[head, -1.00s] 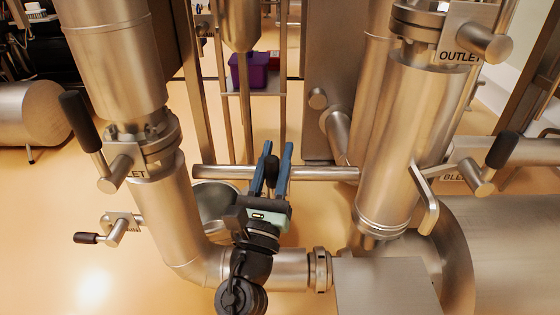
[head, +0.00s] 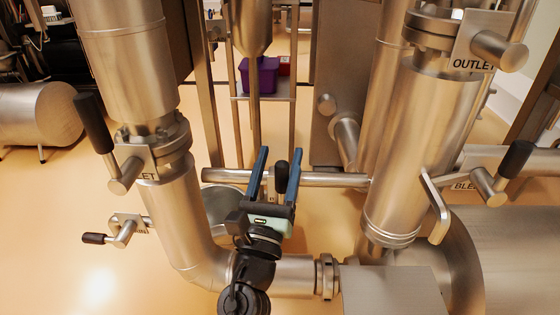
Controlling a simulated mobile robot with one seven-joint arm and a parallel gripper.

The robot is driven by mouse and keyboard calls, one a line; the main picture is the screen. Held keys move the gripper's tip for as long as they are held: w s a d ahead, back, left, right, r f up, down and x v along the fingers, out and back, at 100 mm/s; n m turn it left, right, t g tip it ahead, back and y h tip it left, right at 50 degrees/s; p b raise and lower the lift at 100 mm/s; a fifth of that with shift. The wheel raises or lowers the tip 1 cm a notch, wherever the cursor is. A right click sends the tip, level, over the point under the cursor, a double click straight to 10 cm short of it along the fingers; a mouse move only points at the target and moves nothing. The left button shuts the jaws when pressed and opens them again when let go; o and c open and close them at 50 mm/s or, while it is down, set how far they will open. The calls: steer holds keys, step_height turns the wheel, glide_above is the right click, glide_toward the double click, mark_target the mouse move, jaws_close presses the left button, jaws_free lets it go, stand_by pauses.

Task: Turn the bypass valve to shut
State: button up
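A short black-gripped handle (head: 282,170) stands at the horizontal crossing pipe (head: 325,180) in the lower middle of the head view. I take it for the bypass valve's handle; no label on it is readable. My gripper (head: 278,152) has two blue fingers, spread apart, one to the left and one to the right of the black grip. A gap shows between the grip and each finger, so contact is not visible. The handle's base and the valve body are hidden behind my gripper's pale green and black body.
The inlet handle (head: 94,122) is at left, with a smaller black-tipped handle (head: 94,238) below it. The outlet valve (head: 498,50) and bleed handle (head: 514,160) are at right. A grey box (head: 395,290) and lower pipe (head: 295,275) lie near my arm.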

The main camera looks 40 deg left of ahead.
steer(key=shift+d, duration=0.1)
steer(key=shift+d, duration=0.1)
steer(key=b+v, duration=0.5)
steer(key=v, duration=0.7)
steer(key=shift+s+f, duration=0.2)
steer(key=shift+s, duration=0.15)
steer(key=shift+d, duration=0.1)
